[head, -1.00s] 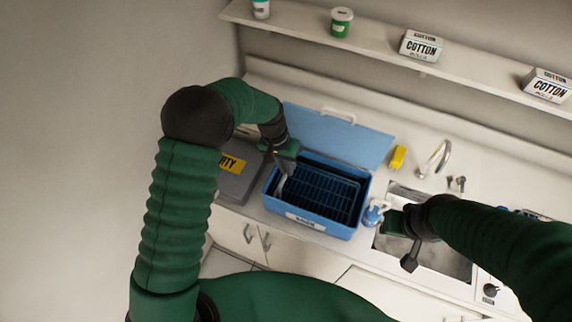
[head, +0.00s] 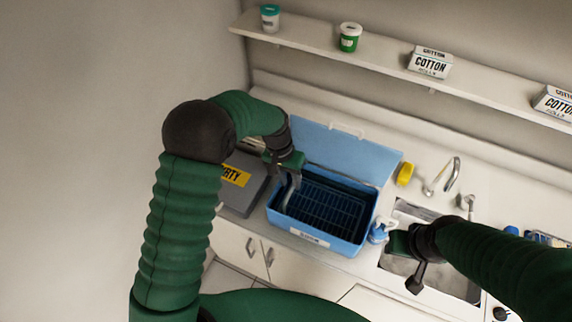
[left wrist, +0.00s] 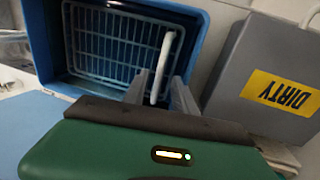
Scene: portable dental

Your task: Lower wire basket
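The wire basket (head: 328,205) is a dark rack inside the blue box (head: 278,223), below its rim. In the left wrist view the basket (left wrist: 105,42) shows as a pale grid with a white handle (left wrist: 163,60). My left gripper (head: 289,190) is at the box's left end, fingers pointing down inside. In the left wrist view its fingers (left wrist: 161,78) stand apart, with the handle between them and gaps visible. Whether the basket touches the box floor is hidden. My right gripper (head: 412,268) is over the sink, right of the box; its finger opening is not clear.
The blue lid (head: 345,150) stands open behind the box. A grey box marked DIRTY (head: 240,195) is close on the left. A blue-and-white bottle (head: 379,232) stands between box and sink (head: 460,285). A yellow item (head: 405,174) and tap (head: 452,175) are behind.

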